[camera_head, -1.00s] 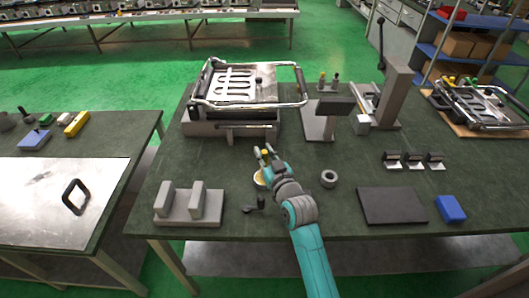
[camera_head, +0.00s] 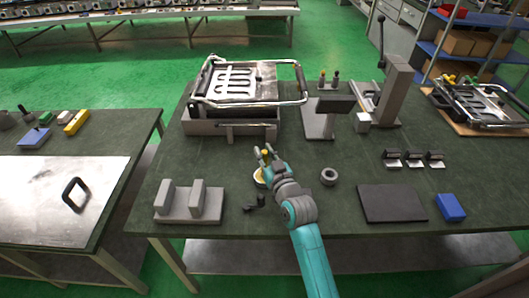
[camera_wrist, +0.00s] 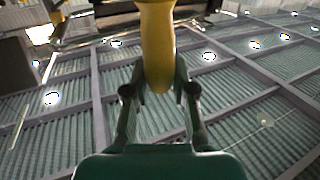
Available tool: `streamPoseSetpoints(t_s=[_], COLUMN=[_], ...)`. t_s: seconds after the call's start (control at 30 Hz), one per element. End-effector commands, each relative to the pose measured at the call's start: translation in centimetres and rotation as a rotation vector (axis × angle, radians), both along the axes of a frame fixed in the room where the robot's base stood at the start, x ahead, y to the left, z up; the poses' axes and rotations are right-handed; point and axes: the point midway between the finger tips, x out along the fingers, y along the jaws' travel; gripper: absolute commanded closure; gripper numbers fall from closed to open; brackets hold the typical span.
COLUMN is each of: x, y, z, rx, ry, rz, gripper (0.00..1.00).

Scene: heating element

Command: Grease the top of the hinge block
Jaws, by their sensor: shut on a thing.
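My gripper (camera_head: 264,151) is shut on a yellow handle, probably of a grease brush. The yellow handle (camera_wrist: 158,45) stands between the fingers in the wrist view; its working end is out of that frame. In the head view only a small yellow bit shows between the fingers. A small round pot (camera_head: 258,179) with pale yellow content sits on the table just below the gripper in the picture, partly hidden by it. A grey base with two upright blocks (camera_head: 188,204) stands at the front left; it may be the hinge block, but I cannot be sure.
A heating-plate frame with metal handles (camera_head: 240,92) stands behind the gripper. A grey stand (camera_head: 318,118), a ring (camera_head: 328,177), a dark pad (camera_head: 392,203) and a blue block (camera_head: 450,207) lie to the right. A small black part (camera_head: 254,203) lies near the pot.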

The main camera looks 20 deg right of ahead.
Motion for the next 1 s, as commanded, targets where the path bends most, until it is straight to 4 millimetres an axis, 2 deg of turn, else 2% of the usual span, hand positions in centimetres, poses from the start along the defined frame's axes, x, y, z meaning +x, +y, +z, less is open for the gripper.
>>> streamPoseSetpoints(t_s=[0.4, 1.0], x=[0.0, 0.0], y=[0.0, 0.0], z=[0.1, 4.2], rx=[-0.001, 0.0], ry=[0.002, -0.001], rz=[0.0, 0.0], gripper=[1.0, 1.0])
